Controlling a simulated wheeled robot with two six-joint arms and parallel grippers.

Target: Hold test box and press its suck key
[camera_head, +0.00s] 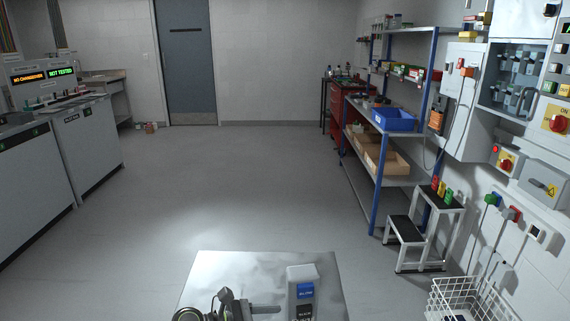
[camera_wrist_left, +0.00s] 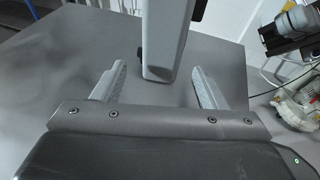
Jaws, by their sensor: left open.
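The test box is a grey upright block (camera_head: 303,278) near the right side of the metal table top (camera_head: 225,268) in the head view. It bears a blue label above a black one; lower lettering is cut off by the frame edge. My left gripper (camera_head: 266,309) comes in from the left, with a finger close to the box's left side. In the left wrist view the box (camera_wrist_left: 169,45) lies between the two fingers of my open gripper (camera_wrist_left: 158,68), with gaps visible on both sides. I cannot make out the suck key. My right gripper is not identifiable.
A white wire basket (camera_head: 462,300) stands right of the table, below hanging plugs. A step stool (camera_head: 408,230) and shelving (camera_head: 400,180) stand behind. The floor beyond the table is clear. Dark and grey equipment (camera_wrist_left: 292,30) shows at the wrist view's right edge.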

